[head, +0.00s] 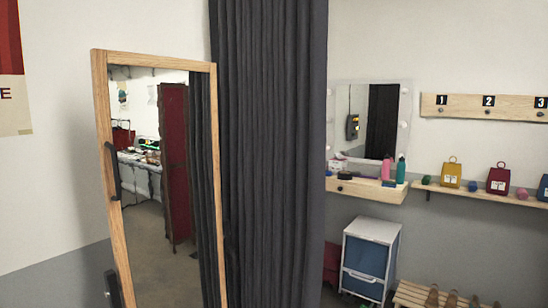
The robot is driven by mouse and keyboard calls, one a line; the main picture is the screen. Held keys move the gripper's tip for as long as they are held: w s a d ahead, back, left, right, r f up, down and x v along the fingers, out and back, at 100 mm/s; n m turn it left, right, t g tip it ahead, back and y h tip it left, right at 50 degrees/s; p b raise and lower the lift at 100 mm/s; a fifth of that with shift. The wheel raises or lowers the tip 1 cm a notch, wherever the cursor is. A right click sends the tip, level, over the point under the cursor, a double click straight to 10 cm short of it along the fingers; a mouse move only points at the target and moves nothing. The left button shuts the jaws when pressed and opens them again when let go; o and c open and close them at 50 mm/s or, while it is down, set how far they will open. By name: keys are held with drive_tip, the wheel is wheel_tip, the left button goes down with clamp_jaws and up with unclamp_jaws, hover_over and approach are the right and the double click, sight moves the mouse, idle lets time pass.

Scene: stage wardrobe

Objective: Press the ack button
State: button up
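I see no button marked ack directly in the head view. A small dark box with a yellowish spot (352,127) shows as a reflection in the vanity mirror (374,97); it is too small to tell what it is or whether it has a button. My gripper is not in view.
A tall wood-framed mirror (101,140) with a dark handle (112,170) stands at left. A dark curtain (268,150) hangs beside it. At right are a vanity shelf (365,192), a drawer unit (369,262), a numbered hook rail (465,106) and a slatted bench (412,294).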

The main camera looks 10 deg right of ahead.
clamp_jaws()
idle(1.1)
